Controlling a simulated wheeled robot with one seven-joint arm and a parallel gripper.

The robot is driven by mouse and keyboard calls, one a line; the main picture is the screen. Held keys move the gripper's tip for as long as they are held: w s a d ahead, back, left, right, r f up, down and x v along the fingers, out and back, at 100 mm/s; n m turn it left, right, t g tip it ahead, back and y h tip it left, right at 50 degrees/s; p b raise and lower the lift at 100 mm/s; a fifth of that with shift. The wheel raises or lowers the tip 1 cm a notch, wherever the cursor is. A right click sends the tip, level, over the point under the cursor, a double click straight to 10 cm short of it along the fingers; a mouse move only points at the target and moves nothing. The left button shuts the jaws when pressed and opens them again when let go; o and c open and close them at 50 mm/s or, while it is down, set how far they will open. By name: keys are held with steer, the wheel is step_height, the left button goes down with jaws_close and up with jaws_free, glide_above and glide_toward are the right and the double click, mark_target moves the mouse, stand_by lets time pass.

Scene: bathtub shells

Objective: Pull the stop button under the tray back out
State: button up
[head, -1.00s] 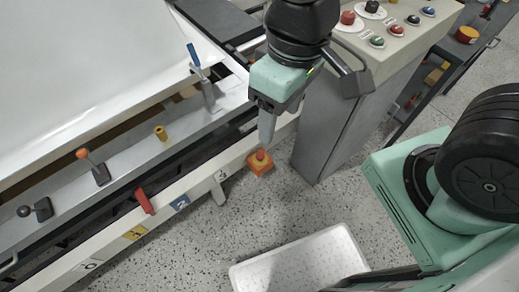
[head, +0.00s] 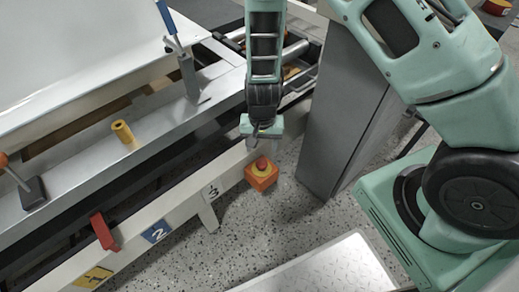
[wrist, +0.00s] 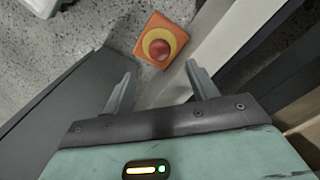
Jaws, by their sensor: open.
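The stop button (head: 262,163) is a red mushroom head on a yellow ring, set on an orange box (head: 262,180) low by the machine's front rail. In the wrist view the red button (wrist: 159,49) is seen ahead of the fingertips, roughly midway between them. My gripper (head: 262,137) is just above and behind the button in the head view. In the wrist view my gripper (wrist: 158,80) is open, with nothing between its two fingers. It appears apart from the button. Whether the button is pressed in cannot be told.
A grey cabinet (head: 340,115) stands close on the right of the button. The machine's pale front rail (head: 140,225) with numbered labels runs on the left. A white tray (head: 325,268) lies in front on the speckled floor. A blue-handled lever (head: 180,50) rises at the back left.

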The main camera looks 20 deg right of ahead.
mark_target(262, 162)
step_height(262, 162, down, 6)
steer(key=b, duration=0.5)
steer(key=shift+f+b, duration=0.7)
steer(key=shift+f, duration=0.45)
steer(key=shift+r+p, duration=0.1)
steer(key=shift+p, duration=0.4)
steer(key=shift+c, duration=0.4)
